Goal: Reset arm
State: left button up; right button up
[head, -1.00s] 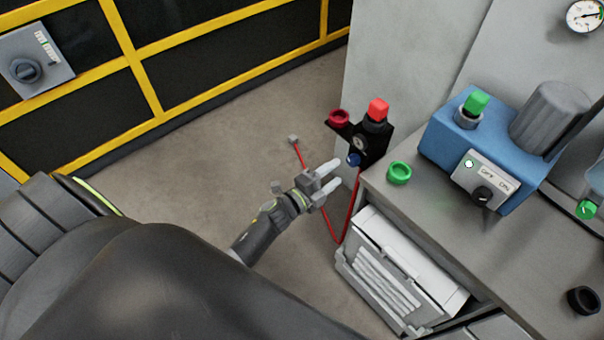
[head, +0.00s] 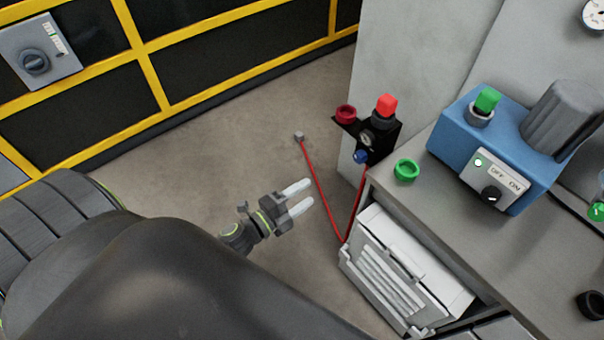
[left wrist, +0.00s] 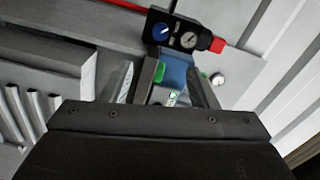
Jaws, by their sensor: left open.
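My left gripper (head: 298,197) is open and empty over the floor, left of the grey bench (head: 418,203) and apart from everything. Its two pale fingers also show in the left wrist view (left wrist: 163,82). Beyond them in that view is the black valve block (left wrist: 185,32) with a blue knob, a round gauge and a red cap. In the head view the valve block (head: 376,137) hangs at the wall corner, with a red ring (head: 345,114) beside its red cap (head: 387,105). My right gripper is not in view.
A blue machine (head: 470,150) with an OFF/ON knob (head: 491,194) stands on the bench near a green ring (head: 406,170). A red hose (head: 321,190) hangs by the bench. A white box (head: 395,270) is below. A yellow-framed fence (head: 160,85) stands behind open floor.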

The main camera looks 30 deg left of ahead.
pick_arm(q)
jog(key=s+a+f+n+g+y, duration=0.2)
jog(key=s+f+n, duration=0.15)
jog(key=f, duration=0.45)
jog(key=s+a+f+n+g+y, duration=0.2)
jog(key=s+a+f+n+y, duration=0.15)
jog(key=f, duration=0.35)
jog(key=s+a+f+n+g+y, duration=0.1)
jog(key=s+a+f+n+g, duration=0.15)
jog(key=f+n, duration=0.4)
jog(key=s+f+n+g, duration=0.2)
jog(key=s+f, duration=0.3)
jog(key=s, duration=0.3)
jog(key=s+f+n+g, duration=0.2)
jog(key=s+f+g, duration=0.2)
jog(key=s, duration=0.5)
jog(key=s+d+f+n+g, duration=0.1)
jog(key=s+f+n+g, duration=0.1)
jog(key=s+f, duration=0.5)
jog(key=shift+s+n+g+y, duration=0.35)
jog(key=shift+s+g, duration=0.3)
jog(key=shift+s, duration=0.15)
